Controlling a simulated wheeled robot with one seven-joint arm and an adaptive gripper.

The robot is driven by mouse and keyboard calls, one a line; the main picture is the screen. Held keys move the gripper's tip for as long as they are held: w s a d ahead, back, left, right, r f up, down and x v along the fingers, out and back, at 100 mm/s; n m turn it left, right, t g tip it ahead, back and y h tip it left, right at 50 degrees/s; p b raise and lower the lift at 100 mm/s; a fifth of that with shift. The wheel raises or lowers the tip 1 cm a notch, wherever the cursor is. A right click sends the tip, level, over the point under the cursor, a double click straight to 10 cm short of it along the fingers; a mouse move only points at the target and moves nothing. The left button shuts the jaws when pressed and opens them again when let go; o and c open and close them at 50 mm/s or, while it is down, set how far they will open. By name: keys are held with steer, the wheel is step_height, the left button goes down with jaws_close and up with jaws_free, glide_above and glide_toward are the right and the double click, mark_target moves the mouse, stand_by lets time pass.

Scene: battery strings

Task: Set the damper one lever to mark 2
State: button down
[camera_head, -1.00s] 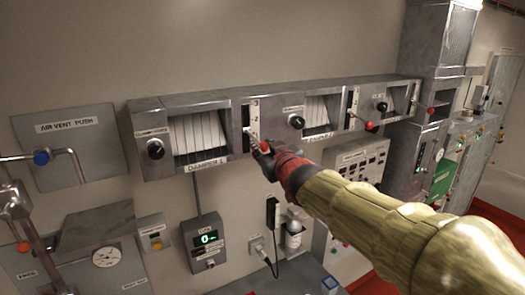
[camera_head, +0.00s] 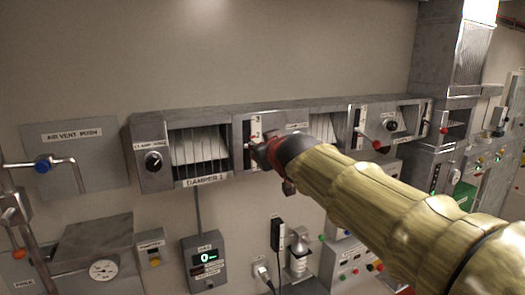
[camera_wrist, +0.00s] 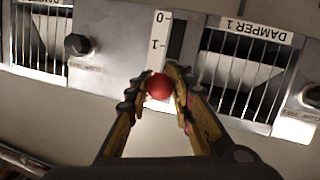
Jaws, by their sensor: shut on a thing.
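The damper one lever's red ball knob (camera_wrist: 159,87) sits between my gripper's fingertips (camera_wrist: 160,92) in the wrist view, with my gripper shut on it. The white scale strip (camera_wrist: 158,40) beside the lever slot shows 0 and 1; that view is upside down. The knob lies past 1, and its exact mark is hidden by the knob and fingers. In the head view, my gripper (camera_head: 262,154) is at the slot right of the damper one louvre (camera_head: 199,147), covering the knob and lower scale. The upper scale (camera_head: 256,127) shows above it. The DAMPER 1 label (camera_head: 206,181) is below the louvre.
A second lever with a red knob (camera_head: 376,145) and a third (camera_head: 443,131) stick out farther right. Black dials (camera_head: 153,160) sit on the panel. The wall above is clear.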

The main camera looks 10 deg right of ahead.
steer(key=shift+s+r, duration=0.1)
steer(key=shift+r, duration=0.4)
steer(key=c, duration=2)
jaws_free()
steer(key=shift+o, duration=1.4)
steer(key=shift+s, duration=0.2)
steer(key=shift+o, duration=0.8)
steer(key=shift+w+f, duration=0.2)
steer(key=shift+f, duration=0.1)
steer(key=v, duration=1.2)
